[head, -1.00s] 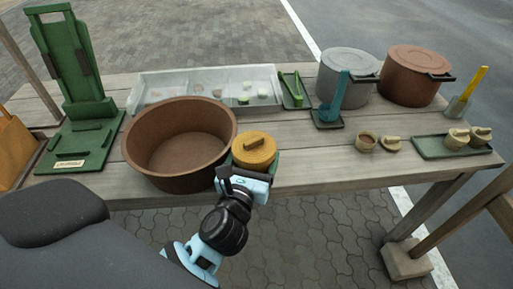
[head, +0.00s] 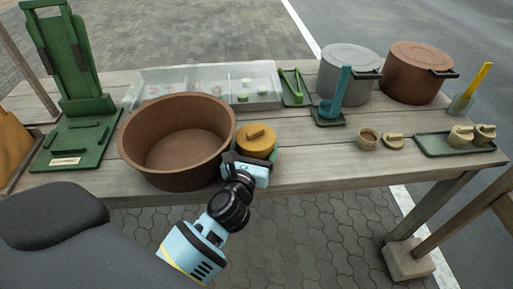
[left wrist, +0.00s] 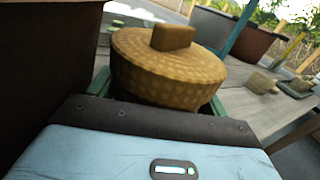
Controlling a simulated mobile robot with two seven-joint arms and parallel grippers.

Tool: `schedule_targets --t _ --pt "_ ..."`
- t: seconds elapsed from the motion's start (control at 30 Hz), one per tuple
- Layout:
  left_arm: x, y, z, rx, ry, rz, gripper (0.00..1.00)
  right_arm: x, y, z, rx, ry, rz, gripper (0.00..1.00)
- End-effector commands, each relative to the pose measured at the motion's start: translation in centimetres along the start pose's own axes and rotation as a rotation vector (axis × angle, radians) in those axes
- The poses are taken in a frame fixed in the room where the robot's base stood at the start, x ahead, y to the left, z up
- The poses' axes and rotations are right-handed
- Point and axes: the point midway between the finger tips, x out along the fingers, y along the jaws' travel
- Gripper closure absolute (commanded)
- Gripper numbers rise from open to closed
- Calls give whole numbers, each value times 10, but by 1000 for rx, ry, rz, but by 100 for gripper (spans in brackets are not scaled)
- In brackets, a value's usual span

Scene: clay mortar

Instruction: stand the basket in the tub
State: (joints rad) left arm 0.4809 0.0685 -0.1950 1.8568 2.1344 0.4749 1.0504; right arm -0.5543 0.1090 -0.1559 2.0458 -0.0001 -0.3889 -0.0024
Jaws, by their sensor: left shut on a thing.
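The basket (head: 257,146) is round, woven and ochre yellow, with a flat lid and a block-shaped knob. It is upright just right of the tub and fills the middle of the left wrist view (left wrist: 165,75). The tub (head: 133,158) is wide, brown, open and empty, on the table's near left. My right gripper is not in view.
A green stand (head: 80,147) is left of the tub. A clear-covered tray (head: 140,95) lies behind it. A grey pot (head: 345,75), a brown pot (head: 412,75) and small lidded jars (head: 368,138) stand to the right. Bare planks (head: 310,165) lie right of the basket.

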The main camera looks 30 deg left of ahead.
Motion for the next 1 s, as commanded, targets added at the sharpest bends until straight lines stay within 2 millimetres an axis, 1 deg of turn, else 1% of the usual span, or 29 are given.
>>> schedule_targets --t 0.13,0.3,0.33,0.37,0.4,0.63,0.73,0.87,1.0 --pt "0 0 3 -1 -3 0 46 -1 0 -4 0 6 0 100" --pt "0 0 -2 -1 -2 0 46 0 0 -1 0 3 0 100" --pt "0 0 -1 -1 -2 0 19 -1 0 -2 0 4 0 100" --pt "0 0 -1 -1 -2 0 15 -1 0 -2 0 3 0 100" --pt "0 0 -1 -1 -2 0 14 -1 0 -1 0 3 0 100" --pt "0 0 0 -1 -2 0 14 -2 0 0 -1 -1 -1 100" --pt "0 0 4 -1 -4 0 14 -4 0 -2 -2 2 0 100" --pt "-14 -1 1 -2 1 -1 14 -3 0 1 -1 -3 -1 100" --pt "-40 -1 0 -2 2 -1 14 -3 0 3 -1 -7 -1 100"
